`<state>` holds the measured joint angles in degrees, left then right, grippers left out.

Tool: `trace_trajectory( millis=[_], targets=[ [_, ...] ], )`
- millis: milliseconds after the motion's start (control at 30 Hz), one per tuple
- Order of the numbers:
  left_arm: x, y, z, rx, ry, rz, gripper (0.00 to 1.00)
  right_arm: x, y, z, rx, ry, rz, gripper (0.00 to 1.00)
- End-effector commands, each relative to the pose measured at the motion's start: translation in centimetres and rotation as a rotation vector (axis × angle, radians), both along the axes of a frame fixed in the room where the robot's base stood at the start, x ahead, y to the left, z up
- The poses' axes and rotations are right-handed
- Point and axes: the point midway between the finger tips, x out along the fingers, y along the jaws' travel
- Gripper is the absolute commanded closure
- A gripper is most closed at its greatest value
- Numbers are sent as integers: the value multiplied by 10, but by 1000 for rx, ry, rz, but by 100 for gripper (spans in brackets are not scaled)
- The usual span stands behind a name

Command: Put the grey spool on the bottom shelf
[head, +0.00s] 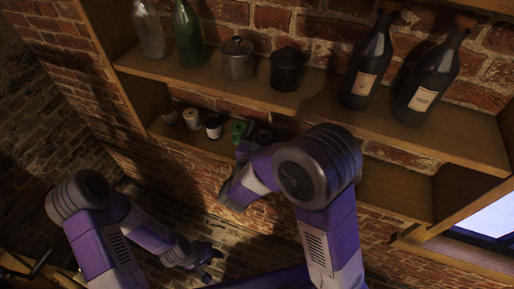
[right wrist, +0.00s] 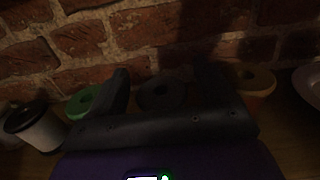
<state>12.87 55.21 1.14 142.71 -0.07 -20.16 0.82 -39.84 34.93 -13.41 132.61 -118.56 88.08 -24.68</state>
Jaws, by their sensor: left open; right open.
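A dark spool (right wrist: 162,93), which looks like the grey one in this dim light, stands on the lower shelf (head: 395,190). In the right wrist view it is between the two fingers of my right gripper (right wrist: 166,90), which is open; I cannot tell whether they touch it. In the head view my right gripper (head: 243,150) reaches the lower shelf beside a green spool (head: 239,129), and my arm hides part of that shelf. My left gripper (head: 207,256) is low in front of the brick wall, away from the shelves, open and empty.
The green spool (right wrist: 82,102) is close left of the right fingers; a tan-topped spool (right wrist: 255,80) is close right. Black-topped (head: 213,126) and pale spools (head: 191,118) stand further left. Bottles and two pots, one dark (head: 286,69), stand on the shelf above.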

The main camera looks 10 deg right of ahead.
Motion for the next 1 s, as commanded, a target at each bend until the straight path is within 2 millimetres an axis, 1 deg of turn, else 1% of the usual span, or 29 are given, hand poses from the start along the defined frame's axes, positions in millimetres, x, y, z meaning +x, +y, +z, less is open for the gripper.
trace_trajectory(
  millis=[33, 300, 400, 500, 700, 1000],
  targets=[
    [0, 0, -3, 0, 1, 0, 57, -8, 7, -2, 0, 0, 6, 19],
    [0, 0, -12, 0, 1, 0, 57, -58, 41, -2, -2, -1, 7, 19],
    [0, 0, -13, 0, 1, 0, 57, -73, 50, -2, -2, -1, 6, 19],
    [0, 0, -14, 0, 1, 0, 57, -83, 57, -1, -1, -1, 4, 19],
    [0, 0, -15, 0, 1, 0, 57, -92, 62, -1, -1, 0, 0, 19],
    [0, 0, -15, 0, 1, 0, 57, -91, 62, -1, -1, 0, 0, 19]
  ],
)
